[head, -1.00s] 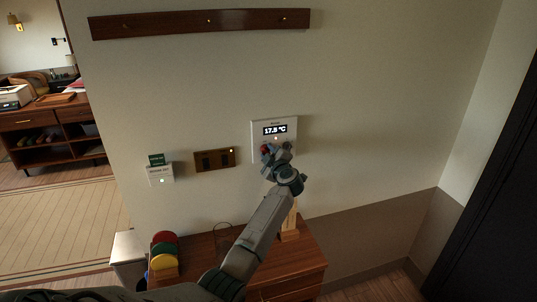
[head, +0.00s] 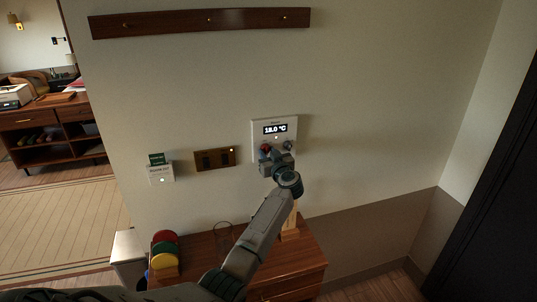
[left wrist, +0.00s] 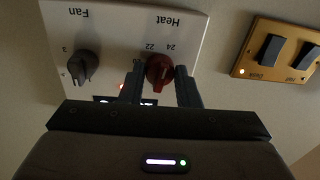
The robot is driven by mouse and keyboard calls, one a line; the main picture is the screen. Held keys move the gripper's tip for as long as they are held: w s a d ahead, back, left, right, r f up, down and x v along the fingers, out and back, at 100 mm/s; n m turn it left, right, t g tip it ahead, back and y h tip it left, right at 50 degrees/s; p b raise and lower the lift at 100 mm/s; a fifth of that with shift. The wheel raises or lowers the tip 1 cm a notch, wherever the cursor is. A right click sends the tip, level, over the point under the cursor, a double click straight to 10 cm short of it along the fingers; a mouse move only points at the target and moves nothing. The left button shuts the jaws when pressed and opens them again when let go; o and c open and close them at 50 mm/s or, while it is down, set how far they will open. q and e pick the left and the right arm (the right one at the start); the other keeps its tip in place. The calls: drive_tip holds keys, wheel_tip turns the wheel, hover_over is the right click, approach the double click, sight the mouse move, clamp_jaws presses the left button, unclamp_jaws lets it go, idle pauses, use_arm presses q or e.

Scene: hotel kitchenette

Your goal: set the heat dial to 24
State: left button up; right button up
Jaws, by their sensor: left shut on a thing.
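The white thermostat panel (head: 288,122) is on the wall, and its display (head: 275,129) reads about 18.0 °C. The red heat dial (left wrist: 159,71) is between the two fingers of my left gripper (left wrist: 159,84), which is shut on it. In the left wrist view the panel (left wrist: 120,25) appears upside down, with the marks 22 and 24 beside the heat dial. The dial's exact pointer angle is hard to tell. In the head view the red dial (head: 265,148) shows just above my left gripper (head: 270,158). My right gripper is not in view.
A brass switch plate (head: 215,158) and a small card holder (head: 160,172) are on the wall to the left. Below stands a wooden cabinet (head: 290,262) with coloured discs (head: 165,250) on it.

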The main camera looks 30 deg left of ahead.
use_arm(q)
drive_tip(key=shift+f+m, duration=0.15)
drive_tip(key=shift+m, duration=1.05)
drive_tip(key=o, duration=1)
drive_tip(key=shift+c, duration=0.2)
drive_tip(key=shift+s+d, duration=0.1)
drive_tip(key=b+v, duration=0.3)
drive_tip(key=v, duration=0.7)
drive_tip(key=shift+s+d, duration=0.2)
